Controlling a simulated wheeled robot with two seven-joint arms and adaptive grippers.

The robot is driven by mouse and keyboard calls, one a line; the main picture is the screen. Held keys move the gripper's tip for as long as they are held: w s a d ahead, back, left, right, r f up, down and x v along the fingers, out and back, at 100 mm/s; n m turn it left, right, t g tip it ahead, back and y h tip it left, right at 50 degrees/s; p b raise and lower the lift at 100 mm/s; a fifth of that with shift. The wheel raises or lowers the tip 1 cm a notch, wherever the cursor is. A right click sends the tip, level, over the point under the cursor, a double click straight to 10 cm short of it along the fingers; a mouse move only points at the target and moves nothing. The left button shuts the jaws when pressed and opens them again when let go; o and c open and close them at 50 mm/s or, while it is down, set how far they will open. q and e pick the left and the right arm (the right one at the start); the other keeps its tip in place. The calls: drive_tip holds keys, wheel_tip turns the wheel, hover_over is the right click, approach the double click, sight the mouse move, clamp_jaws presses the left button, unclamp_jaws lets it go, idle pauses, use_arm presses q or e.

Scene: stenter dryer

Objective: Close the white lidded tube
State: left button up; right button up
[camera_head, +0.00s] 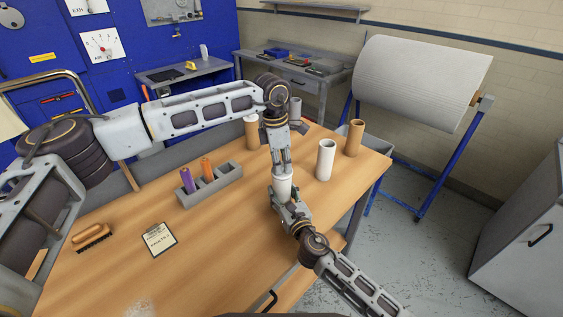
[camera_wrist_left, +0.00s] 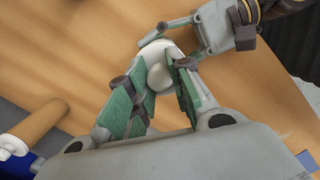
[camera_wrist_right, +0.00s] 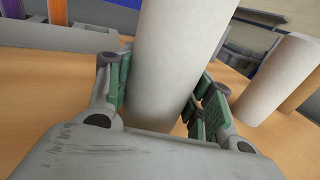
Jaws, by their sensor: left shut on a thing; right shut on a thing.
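The white lidded tube (camera_head: 284,187) stands upright between my two grippers in the head view. My right gripper (camera_head: 284,202) is shut around its body; the right wrist view shows the pale tube (camera_wrist_right: 172,65) between the green finger pads. My left gripper (camera_head: 282,168) points down from above and is shut at the tube's top. In the left wrist view a white rounded top (camera_wrist_left: 155,52) sits between the left fingers, with my right gripper beside it. The fingers hide the seam between lid and tube, so I cannot tell how the lid sits.
An open white tube (camera_head: 326,160) and a brown tube (camera_head: 354,138) stand to the right. Another brown tube (camera_head: 251,133) stands behind my left arm. A grey rack (camera_head: 222,184) holds purple and orange tubes. A clipboard (camera_head: 159,239) and a brush (camera_head: 92,235) lie on the front left tabletop.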

use_arm(q)
drive_tip(key=shift+f, duration=0.4)
drive_tip(key=o, duration=0.8)
drive_tip(key=shift+r, duration=0.1)
wheel_tip(320, 180, up, 12)
drive_tip(key=a, duration=0.1)
drive_tip(key=shift+a, duration=0.15)
idle(0.3)
drive_tip(key=shift+s, duration=0.1)
use_arm(e)
drive_tip(key=o, duration=1.5)
drive_tip(key=shift+v, duration=6)
